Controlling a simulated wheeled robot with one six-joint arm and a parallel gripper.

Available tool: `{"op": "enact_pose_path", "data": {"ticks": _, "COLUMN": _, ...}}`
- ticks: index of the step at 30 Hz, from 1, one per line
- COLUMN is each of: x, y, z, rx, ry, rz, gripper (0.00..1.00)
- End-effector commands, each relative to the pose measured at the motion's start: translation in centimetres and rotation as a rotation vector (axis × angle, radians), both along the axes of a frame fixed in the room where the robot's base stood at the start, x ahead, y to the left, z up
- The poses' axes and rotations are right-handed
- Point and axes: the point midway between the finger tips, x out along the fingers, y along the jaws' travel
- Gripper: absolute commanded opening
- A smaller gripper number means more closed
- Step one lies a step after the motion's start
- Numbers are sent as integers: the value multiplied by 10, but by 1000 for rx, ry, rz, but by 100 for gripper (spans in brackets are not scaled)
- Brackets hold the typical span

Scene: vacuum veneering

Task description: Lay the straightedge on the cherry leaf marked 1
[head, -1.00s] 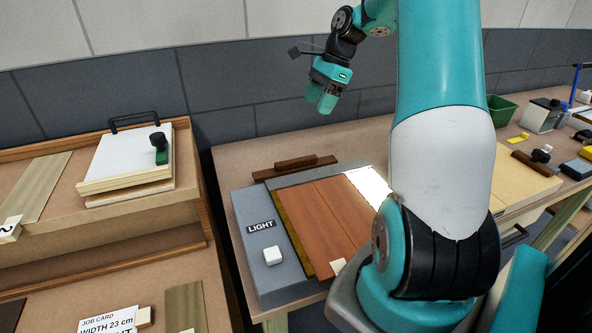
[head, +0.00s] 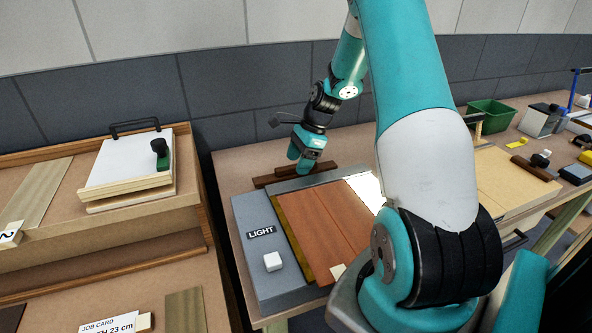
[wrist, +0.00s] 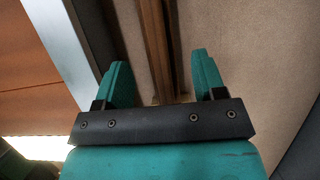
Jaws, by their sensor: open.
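The straightedge (head: 264,181), a dark brown wooden bar with a raised grip, lies on the bench behind the light box. Two reddish cherry leaves (head: 318,232) lie side by side on the light box, with a small pale tag (head: 338,271) at the front; its mark is unreadable. My gripper (head: 301,169) is open just over the straightedge and hides part of its grip. In the wrist view, the straightedge (wrist: 157,40) runs between my spread fingers (wrist: 160,68). Touch cannot be told. A cherry leaf (wrist: 35,85) shows at the left there.
The grey light box (head: 262,285) has a LIGHT label and white button. A white-topped board with a black handle (head: 125,165) stands on the left bench. A green bin (head: 490,115) and small tools are at the right. The wall is close behind.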

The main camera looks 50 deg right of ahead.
Motion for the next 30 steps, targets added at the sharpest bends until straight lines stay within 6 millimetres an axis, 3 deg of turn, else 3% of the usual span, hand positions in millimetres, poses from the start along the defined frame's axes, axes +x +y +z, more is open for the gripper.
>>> {"op": "enact_pose_path", "data": {"ticks": 4, "x": 3, "y": 6, "z": -15, "rx": 1, "ry": 1, "rz": -1, "gripper": 64}}
{"op": "enact_pose_path", "data": {"ticks": 12, "x": 4, "y": 7, "z": -19, "rx": 0, "ry": -1, "rz": 0, "gripper": 64}}
{"op": "enact_pose_path", "data": {"ticks": 18, "x": 4, "y": 7, "z": -19, "rx": 0, "ry": -1, "rz": 0, "gripper": 18}}
{"op": "enact_pose_path", "data": {"ticks": 21, "x": 4, "y": 7, "z": -18, "rx": -1, "ry": -2, "rz": -1, "gripper": 0}}
{"op": "enact_pose_path", "data": {"ticks": 30, "x": 4, "y": 6, "z": -15, "rx": -1, "ry": -3, "rz": 0, "gripper": 0}}
